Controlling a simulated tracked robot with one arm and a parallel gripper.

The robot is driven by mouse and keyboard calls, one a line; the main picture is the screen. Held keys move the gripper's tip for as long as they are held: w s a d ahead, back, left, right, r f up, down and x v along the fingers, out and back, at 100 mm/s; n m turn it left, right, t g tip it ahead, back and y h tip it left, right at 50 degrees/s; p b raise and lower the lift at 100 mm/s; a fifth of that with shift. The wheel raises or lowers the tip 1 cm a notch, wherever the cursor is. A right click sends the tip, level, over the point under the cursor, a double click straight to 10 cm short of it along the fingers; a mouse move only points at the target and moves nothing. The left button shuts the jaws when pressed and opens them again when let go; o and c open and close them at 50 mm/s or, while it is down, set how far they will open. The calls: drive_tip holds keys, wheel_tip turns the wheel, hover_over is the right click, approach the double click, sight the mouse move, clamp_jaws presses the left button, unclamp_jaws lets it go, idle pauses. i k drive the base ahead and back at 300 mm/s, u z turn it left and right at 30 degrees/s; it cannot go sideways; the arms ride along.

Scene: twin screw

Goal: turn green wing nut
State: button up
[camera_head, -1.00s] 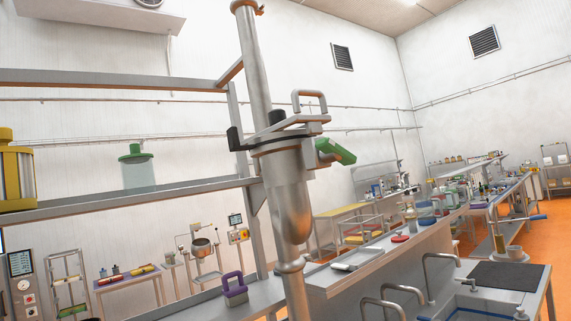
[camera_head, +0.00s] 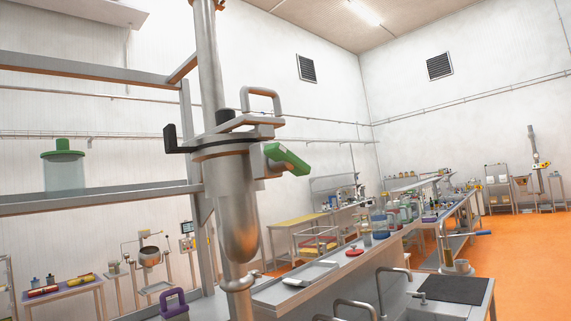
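The green wing nut (camera_head: 287,159) sticks out on the right side of a steel vessel (camera_head: 237,205) that hangs on a vertical steel pipe (camera_head: 208,70). The nut is tilted, its right end lower. The vessel has a flat lid with a curved handle (camera_head: 262,97) on top and a black clamp part (camera_head: 171,137) at its left. My gripper does not show in this view, so its distance from the nut cannot be told.
A steel shelf rack (camera_head: 100,197) stands left of the vessel, with a green-lidded jar (camera_head: 64,165) on it. A bench with taps (camera_head: 392,285) runs below right. Orange floor (camera_head: 520,260) is open at far right.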

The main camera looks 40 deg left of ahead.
sight(281, 159)
drive_tip(key=i, duration=0.85)
drive_tip(key=z, duration=0.05)
